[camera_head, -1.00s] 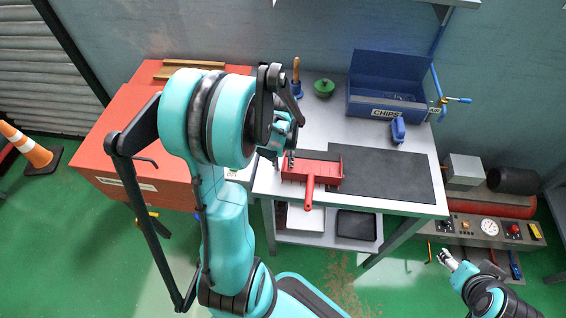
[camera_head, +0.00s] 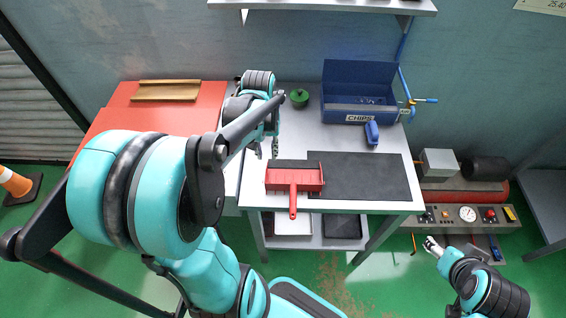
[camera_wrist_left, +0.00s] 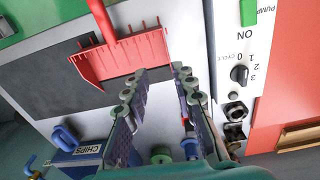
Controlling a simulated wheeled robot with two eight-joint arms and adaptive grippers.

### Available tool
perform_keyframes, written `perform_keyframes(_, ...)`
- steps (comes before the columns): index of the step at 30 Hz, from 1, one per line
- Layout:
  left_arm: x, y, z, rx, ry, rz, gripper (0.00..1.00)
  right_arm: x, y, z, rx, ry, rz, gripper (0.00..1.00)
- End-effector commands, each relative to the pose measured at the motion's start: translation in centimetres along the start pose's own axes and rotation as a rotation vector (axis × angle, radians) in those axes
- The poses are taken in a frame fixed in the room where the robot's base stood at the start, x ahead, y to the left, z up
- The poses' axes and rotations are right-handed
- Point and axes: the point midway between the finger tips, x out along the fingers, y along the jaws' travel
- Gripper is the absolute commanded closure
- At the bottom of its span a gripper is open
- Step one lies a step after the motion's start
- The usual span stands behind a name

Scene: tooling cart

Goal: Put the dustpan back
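The red dustpan (camera_head: 294,178) lies on the grey bench top, its pan overlapping the left end of the dark mat and its handle pointing at the front edge. In the left wrist view the dustpan (camera_wrist_left: 125,57) is just left of and beyond the fingertips. My left gripper (camera_head: 266,150) is above the bench, behind and left of the pan. The left wrist view shows its fingers (camera_wrist_left: 159,72) apart with nothing between them, so it is open and apart from the dustpan. My right gripper (camera_head: 432,246) is low at the right, in front of the bench; its fingers are too small to judge.
A blue CHIPS bin (camera_head: 360,114) stands at the back right, with a blue object (camera_head: 371,133) before it and a green lidded pot (camera_head: 299,97) to its left. The dark mat (camera_head: 365,178) is otherwise bare. A red cabinet (camera_head: 205,120) adjoins the bench's left side.

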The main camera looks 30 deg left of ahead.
Motion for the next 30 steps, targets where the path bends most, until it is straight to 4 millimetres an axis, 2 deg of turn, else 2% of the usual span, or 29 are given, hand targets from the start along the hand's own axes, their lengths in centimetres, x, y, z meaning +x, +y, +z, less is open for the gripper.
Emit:
perform_keyframes(9,-4.6,8.0,6.5,0.296,0.332,0.058,0.74,0.0,0.0,0.0,0.0,0.0,0.0,0.4)
perform_keyframes(15,-5.7,11.1,10.0,0.442,0.509,0.116,0.74,0.0,0.0,0.0,0.0,0.0,0.0,0.4)
perform_keyframes(21,-5.9,12.2,11.3,0.497,0.58,0.144,0.74,0.0,0.0,0.0,0.0,0.0,0.0,0.4)
perform_keyframes(30,-5.9,12.2,11.3,0.499,0.584,0.146,0.74,0.1,0.0,0.1,0.0,0.0,0.0,0.4)
